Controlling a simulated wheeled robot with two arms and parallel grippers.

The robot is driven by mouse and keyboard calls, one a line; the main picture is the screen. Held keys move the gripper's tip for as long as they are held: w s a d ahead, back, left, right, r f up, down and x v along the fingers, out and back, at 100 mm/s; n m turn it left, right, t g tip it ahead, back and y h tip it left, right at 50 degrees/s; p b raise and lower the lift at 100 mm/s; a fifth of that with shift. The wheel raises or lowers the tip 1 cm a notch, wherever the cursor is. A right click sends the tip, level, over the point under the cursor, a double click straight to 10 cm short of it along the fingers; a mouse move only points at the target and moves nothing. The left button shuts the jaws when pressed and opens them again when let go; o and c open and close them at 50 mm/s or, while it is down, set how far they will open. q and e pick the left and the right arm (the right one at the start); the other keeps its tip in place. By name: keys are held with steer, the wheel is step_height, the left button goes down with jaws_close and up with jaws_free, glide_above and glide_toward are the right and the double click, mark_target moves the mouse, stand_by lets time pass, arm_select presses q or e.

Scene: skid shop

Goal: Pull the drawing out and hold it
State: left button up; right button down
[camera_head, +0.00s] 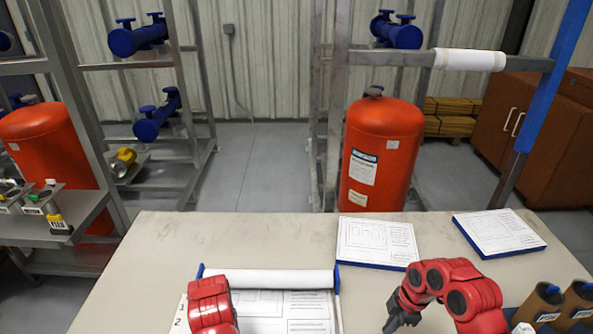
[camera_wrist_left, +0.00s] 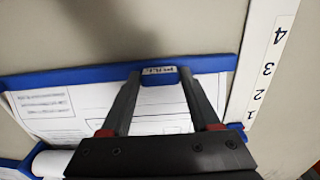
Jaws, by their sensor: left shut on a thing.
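The drawing is a white printed sheet (camera_head: 300,312) coming off a white roll (camera_head: 268,279) with blue end holders on the table. In the left wrist view the sheet (camera_wrist_left: 60,112) runs from the roll (camera_wrist_left: 50,162) to a blue bar (camera_wrist_left: 90,77) with a tab marked PULL (camera_wrist_left: 158,76). My left gripper (camera_wrist_left: 157,80) is shut on this tab, one finger on each side. In the head view my left arm hides its fingers and part of the sheet. My right gripper (camera_head: 392,322) is over the table, right of the sheet; its finger opening cannot be made out.
A numbered strip (camera_wrist_left: 262,85) lies beside the sheet; the bar's end appears near 3. Two blue-edged drawing boards (camera_head: 376,241) (camera_head: 498,232) lie at the table's back right. Brown rolls (camera_head: 541,305) stand at the right. Bare tabletop (camera_head: 250,228) lies behind the roll.

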arm_select(q)
steer(key=shift+s, duration=0.45)
steer(key=shift+s, duration=2.05)
